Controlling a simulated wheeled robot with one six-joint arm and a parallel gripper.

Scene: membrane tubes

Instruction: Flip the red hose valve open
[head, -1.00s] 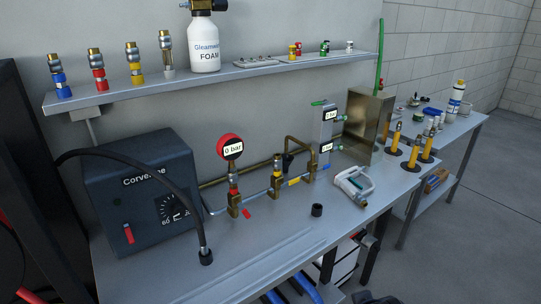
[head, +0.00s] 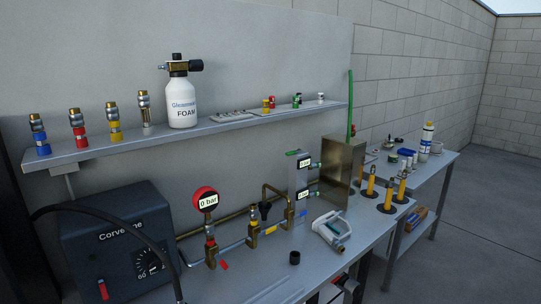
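A small red lever (head: 224,265) sits at the foot of a brass valve fitting (head: 211,255) on the bench pipework, sticking out toward the front right. It looks like the red hose valve's handle. A red-banded coupling and a round red gauge (head: 206,201) reading 0 bar stand above this fitting. To its right, a second brass fitting (head: 252,238) has a yellow lever (head: 271,229) lying along the pipe.
A dark box with a dial (head: 118,240) and a black hose (head: 90,209) stands left of the valve. A black cap (head: 295,257) and a grey-white trigger handle (head: 328,228) lie to the right. A wall shelf (head: 190,133) overhangs the bench (head: 345,262).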

